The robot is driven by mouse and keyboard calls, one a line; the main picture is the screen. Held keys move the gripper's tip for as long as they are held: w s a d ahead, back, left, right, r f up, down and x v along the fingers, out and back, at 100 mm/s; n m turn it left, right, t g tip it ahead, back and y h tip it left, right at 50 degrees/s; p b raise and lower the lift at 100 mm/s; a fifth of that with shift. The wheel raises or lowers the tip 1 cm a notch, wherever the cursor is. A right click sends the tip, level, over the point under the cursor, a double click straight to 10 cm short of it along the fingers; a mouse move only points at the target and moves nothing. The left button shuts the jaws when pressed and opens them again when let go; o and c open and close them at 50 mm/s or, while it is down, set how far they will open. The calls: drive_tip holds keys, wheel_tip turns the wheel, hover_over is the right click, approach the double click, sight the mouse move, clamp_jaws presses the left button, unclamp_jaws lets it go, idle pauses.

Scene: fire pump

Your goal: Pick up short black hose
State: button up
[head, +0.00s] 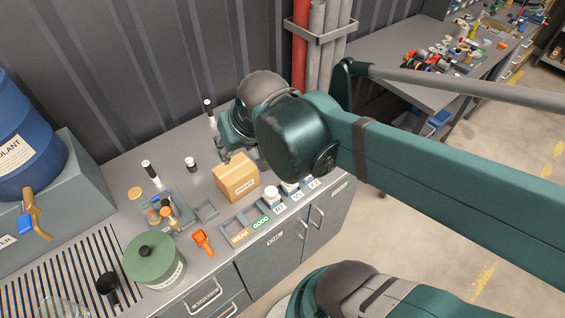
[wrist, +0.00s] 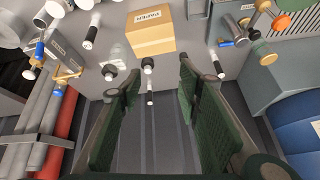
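I cannot single out a short black hose with certainty. One candidate is a small black cylinder with a pale end (head: 190,163) on the grey bench, left of the paper box. Two other upright pieces with black and white sections stand on the bench, one near the wall (head: 208,107) and one at the left (head: 150,170). The wrist view shows a small dark cylinder (wrist: 148,64) between the box and the wall. My gripper (head: 224,153) is above the bench beside the box, partly hidden by my wrist. In the wrist view its green-padded fingers (wrist: 158,72) are spread, with nothing held between them.
A cardboard paper box (head: 236,178) stands close to my gripper. A green-lidded canister (head: 154,260), an orange scoop (head: 203,242) and labelled trays (head: 262,222) crowd the front. A blue drum (head: 28,135) stands left; red and grey pipes (head: 300,45) stand against the wall.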

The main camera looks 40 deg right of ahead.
drive_tip(key=w+d+f+m+g, duration=0.2)
drive_tip(key=d+f+m, duration=0.3)
drive_tip(key=d+f, duration=0.1)
drive_tip(key=w+d+f+m+g, duration=0.2)
drive_tip(key=d+f+m, duration=0.3)
drive_tip(key=d+f, duration=0.2)
drive_tip(key=w+d+f+m+g, duration=0.2)
drive_tip(key=d+f+m, duration=0.3)
drive_tip(key=d+f, duration=0.1)
drive_tip(key=shift+w+d+f, duration=0.15)
drive_tip(key=shift+w+d, duration=0.2)
drive_tip(key=shift+d, duration=0.05)
drive_tip(key=shift+s+d+f+m, duration=0.15)
drive_tip(key=shift+d+f+m, duration=0.2)
drive_tip(key=shift+f, duration=0.3)
drive_tip(key=shift+f, duration=0.15)
drive_tip(key=shift+f, duration=1.15)
drive_tip(key=shift+f, duration=0.15)
drive_tip(key=shift+f, duration=2.45)
drive_tip(key=shift+c, duration=0.3)
